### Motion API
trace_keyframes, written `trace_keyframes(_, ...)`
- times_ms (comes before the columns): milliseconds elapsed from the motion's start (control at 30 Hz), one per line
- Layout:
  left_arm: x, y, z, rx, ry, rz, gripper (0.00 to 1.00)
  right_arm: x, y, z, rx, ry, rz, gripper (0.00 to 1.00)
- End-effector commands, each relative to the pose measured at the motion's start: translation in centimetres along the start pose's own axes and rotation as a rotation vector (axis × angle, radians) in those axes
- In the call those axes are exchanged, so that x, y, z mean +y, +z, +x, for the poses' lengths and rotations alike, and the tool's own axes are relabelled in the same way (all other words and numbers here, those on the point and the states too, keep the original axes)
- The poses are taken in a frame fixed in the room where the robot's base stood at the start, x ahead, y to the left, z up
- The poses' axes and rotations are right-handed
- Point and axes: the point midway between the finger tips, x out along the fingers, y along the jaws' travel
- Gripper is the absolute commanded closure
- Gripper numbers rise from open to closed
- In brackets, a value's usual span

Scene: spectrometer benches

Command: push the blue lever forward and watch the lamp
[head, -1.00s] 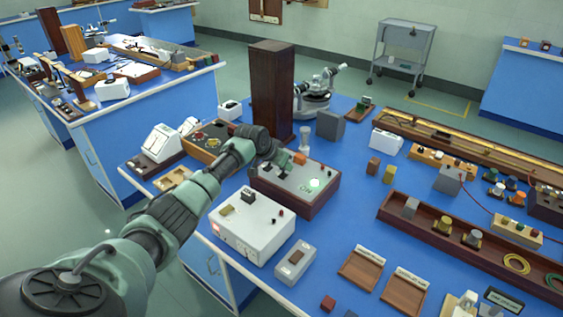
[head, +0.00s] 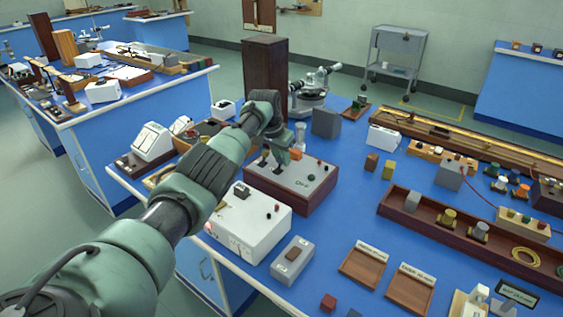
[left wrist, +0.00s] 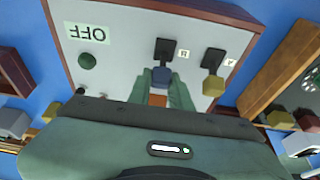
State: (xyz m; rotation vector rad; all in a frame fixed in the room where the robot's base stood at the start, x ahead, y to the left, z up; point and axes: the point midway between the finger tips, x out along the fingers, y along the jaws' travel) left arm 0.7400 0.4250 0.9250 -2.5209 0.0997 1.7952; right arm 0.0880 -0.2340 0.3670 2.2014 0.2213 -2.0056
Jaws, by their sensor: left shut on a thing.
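The lever box (head: 290,200) is a pale-topped box with dark wooden sides. My left gripper (left wrist: 160,88) is shut on the blue lever's knob (left wrist: 161,76), with a finger on each side. The knob lies toward the lower end of its black slot in the left wrist view. The yellow lever (left wrist: 213,85) stands free beside it. The green lamp (left wrist: 87,61) is dark, and the label (left wrist: 87,33) beside it reads OFF, upside down. My right gripper is not in view.
A tall dark wooden block (head: 265,80) stands behind my left gripper. A white box (head: 248,222) and a grey switch box (head: 292,260) stand in front of the lever box. Blue bench top is clear to its right.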

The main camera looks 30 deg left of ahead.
Motion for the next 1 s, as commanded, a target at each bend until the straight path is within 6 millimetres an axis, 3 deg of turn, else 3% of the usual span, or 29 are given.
trace_keyframes(500, 0.03, -0.07, 0.0, -0.007, -0.001, 0.001, 1.0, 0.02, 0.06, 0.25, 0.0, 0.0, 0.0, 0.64)
trace_keyframes(533, 0.03, -0.07, 0.0, -0.007, -0.001, 0.001, 0.77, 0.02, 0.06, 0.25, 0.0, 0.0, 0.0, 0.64)
trace_keyframes(600, 0.02, -0.07, 0.0, -0.007, -0.001, 0.001, 0.58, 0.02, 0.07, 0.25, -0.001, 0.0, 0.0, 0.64)
trace_keyframes(1000, -0.02, -0.09, -0.33, -0.007, -0.001, 0.001, 0.58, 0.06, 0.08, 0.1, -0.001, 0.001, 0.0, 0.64)
